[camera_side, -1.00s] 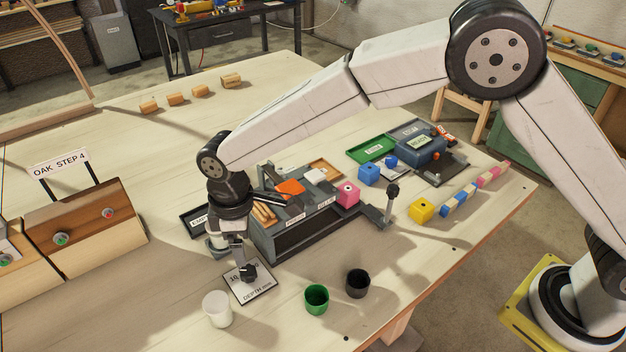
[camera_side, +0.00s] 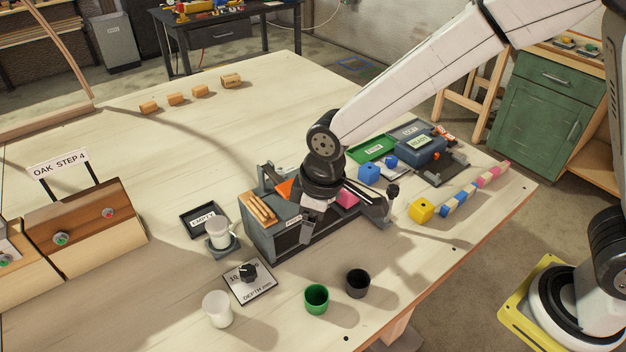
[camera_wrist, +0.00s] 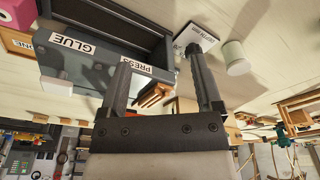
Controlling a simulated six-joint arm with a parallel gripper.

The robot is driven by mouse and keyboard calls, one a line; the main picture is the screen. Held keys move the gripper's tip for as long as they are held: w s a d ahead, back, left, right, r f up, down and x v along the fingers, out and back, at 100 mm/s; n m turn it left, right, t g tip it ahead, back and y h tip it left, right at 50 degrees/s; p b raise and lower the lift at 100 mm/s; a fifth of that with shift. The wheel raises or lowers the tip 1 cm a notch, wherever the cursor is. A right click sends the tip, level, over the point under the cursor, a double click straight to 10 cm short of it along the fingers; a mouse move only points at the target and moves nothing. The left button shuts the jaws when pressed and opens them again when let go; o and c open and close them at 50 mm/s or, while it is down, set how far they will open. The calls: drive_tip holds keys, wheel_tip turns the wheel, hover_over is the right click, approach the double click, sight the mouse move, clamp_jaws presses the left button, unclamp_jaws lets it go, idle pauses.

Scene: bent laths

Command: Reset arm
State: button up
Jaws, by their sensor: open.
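A dial knob (camera_side: 248,271) stands on the depth card (camera_side: 258,291), apart from my gripper.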

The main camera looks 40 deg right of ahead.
drive_tip(key=s+d+m, duration=0.4)
drive_tip(key=d, duration=0.6)
drive_tip(key=s+d+m+t+h, duration=0.1)
drive_tip(key=s+d+m, duration=0.2)
drive_tip(key=d, duration=0.7)
drive_tip(key=shift+s+d+m, duration=0.15)
drive_tip(key=shift+s+m, duration=0.25)
drive_tip(key=shift+s, duration=0.75)
